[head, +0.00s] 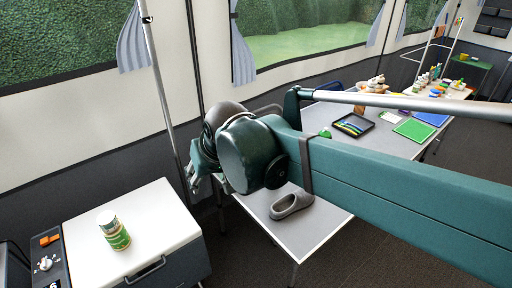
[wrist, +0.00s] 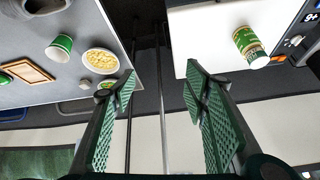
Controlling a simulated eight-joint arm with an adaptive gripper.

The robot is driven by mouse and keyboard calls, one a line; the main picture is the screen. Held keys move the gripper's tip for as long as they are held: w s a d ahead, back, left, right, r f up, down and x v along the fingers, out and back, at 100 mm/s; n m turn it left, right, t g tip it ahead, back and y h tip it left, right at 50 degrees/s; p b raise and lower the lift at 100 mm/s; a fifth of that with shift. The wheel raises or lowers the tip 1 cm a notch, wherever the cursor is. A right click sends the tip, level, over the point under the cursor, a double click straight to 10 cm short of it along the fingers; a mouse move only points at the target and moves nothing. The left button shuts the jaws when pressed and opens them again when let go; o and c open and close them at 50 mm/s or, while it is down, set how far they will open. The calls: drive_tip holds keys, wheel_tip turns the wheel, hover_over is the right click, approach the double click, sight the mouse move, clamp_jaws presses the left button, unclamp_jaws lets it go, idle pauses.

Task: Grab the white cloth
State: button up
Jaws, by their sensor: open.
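I cannot make out a white cloth in either view. My gripper (wrist: 160,86) shows in the wrist view with its two green textured fingers wide apart and nothing between them. In the head view my gripper (head: 194,188) is partly hidden by my own arm. It hangs over the gap between a white-topped cabinet (head: 170,215) and a grey table (head: 318,222). My arm covers much of that table.
A green-labelled can (head: 116,238) stands on the cabinet. A grey slipper (head: 292,204) lies on the table's near part. A black tray (head: 352,125) and a green board (head: 414,131) lie farther back. The wrist view shows a plate of yellow food (wrist: 101,60) and a green cup (wrist: 60,47).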

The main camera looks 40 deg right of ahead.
drive_tip(key=w+d+m+g+p, duration=0.2)
drive_tip(key=w+d+m, duration=0.2)
drive_tip(key=w+d, duration=0.7)
drive_tip(key=w+d+m+g+p, duration=0.1)
drive_tip(key=w+d+m, duration=0.2)
drive_tip(key=w+d, duration=0.8)
drive_tip(key=w+d+f+m+g+p, duration=0.1)
drive_tip(key=w+d+f+m, duration=0.1)
drive_tip(key=w+d+f, duration=0.2)
drive_tip(key=w+d+f+m+g+p, duration=0.1)
drive_tip(key=w+d+f, duration=0.3)
drive_tip(key=d+f, duration=0.6)
drive_tip(key=w+d+f+m+g+p, duration=0.1)
drive_tip(key=w+d+f+m, duration=0.3)
drive_tip(key=d+f, duration=0.2)
drive_tip(key=shift+w+d+f+y, duration=0.15)
drive_tip(key=shift+w+d+f, duration=0.05)
drive_tip(key=shift+d, duration=0.35)
drive_tip(key=shift+w+d+f+y, duration=0.15)
drive_tip(key=shift+w+d+f, duration=0.05)
drive_tip(key=shift+d, duration=0.35)
drive_tip(key=shift+d+f, duration=0.3)
drive_tip(key=shift+f, duration=0.05)
drive_tip(key=shift+f, duration=1.25)
